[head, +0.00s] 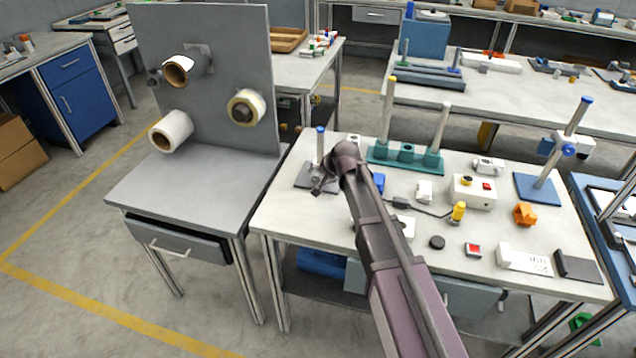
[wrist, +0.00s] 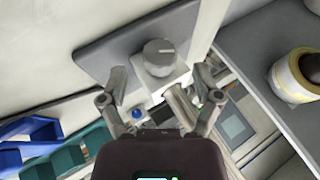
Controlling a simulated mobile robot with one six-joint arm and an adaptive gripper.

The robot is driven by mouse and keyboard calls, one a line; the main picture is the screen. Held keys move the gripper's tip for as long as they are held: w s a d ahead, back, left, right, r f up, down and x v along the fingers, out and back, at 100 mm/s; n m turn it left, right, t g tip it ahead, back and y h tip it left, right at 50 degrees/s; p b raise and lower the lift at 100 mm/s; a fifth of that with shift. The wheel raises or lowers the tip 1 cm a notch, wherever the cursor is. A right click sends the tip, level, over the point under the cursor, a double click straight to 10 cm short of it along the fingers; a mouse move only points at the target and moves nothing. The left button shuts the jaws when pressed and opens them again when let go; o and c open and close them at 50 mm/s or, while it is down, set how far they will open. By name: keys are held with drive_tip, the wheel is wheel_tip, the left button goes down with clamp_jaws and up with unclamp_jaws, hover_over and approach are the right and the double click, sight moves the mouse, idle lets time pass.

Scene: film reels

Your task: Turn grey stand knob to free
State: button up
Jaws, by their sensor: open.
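The grey stand has a flat grey base plate (head: 308,176) and an upright post (head: 320,147) with a blue cap, at the left end of the right-hand bench. In the wrist view the base plate (wrist: 105,50) fills the upper middle. The round grey knob (wrist: 160,58) sits on a pale block (wrist: 152,84) and has a short line mark on its face. No lettering is readable. My gripper (wrist: 161,82) is open, with one finger on each side of the knob and a gap on both sides. In the head view my gripper (head: 326,185) partly hides the stand; the knob is not clear there.
A teal rack (head: 405,158) with pegs stands just right of my arm. A grey panel (head: 205,75) with tape rolls stands on the left bench. A blue stand (head: 540,188), a control box (head: 473,191) and small parts occupy the bench's right side.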

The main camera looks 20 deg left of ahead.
drive_tip(key=shift+b+x, duration=0.6)
drive_tip(key=shift+x, duration=0.5)
clamp_jaws()
